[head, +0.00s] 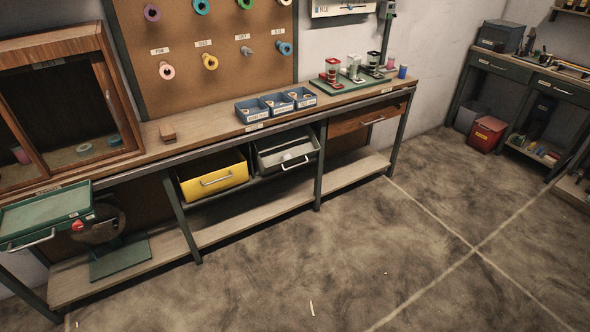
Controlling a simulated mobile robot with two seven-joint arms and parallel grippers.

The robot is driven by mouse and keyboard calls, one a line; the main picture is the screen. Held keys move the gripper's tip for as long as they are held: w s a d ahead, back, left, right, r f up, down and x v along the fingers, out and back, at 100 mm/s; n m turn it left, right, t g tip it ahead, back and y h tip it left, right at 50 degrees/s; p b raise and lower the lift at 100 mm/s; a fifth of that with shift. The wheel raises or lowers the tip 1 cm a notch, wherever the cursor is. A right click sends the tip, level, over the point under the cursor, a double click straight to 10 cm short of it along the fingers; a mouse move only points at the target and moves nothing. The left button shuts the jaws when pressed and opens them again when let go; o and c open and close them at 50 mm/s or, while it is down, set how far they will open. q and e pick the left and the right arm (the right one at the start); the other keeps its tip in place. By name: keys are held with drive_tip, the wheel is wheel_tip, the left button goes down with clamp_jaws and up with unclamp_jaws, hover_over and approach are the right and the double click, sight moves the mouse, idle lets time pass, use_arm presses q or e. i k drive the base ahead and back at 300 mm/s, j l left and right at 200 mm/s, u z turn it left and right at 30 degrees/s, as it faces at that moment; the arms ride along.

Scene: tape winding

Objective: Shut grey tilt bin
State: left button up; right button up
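The grey tilt bin (288,150) hangs under the workbench top, to the right of a yellow tilt bin (214,179). It is tilted out, with its open top and part of its inside showing. A light handle (295,163) runs across its front, and a small whitish thing shows at the front near the handle. The yellow bin is also tilted out, with a handle on its front. Neither of my grippers is in the head view.
The wooden workbench (215,137) carries blue trays (277,107) and a green fixture board (345,82). A green tray (45,217) juts out at the left. A wooden drawer (367,119) is right of the grey bin. The floor (330,250) in front is mostly clear.

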sight(301, 141)
drive_tip(key=i+j+u, duration=0.15)
drive_tip(key=i+u, duration=0.3)
drive_tip(key=i, duration=0.55)
drive_tip(key=i+l+u, duration=0.2)
drive_tip(key=i+u, duration=0.2)
drive_tip(key=i, duration=0.6)
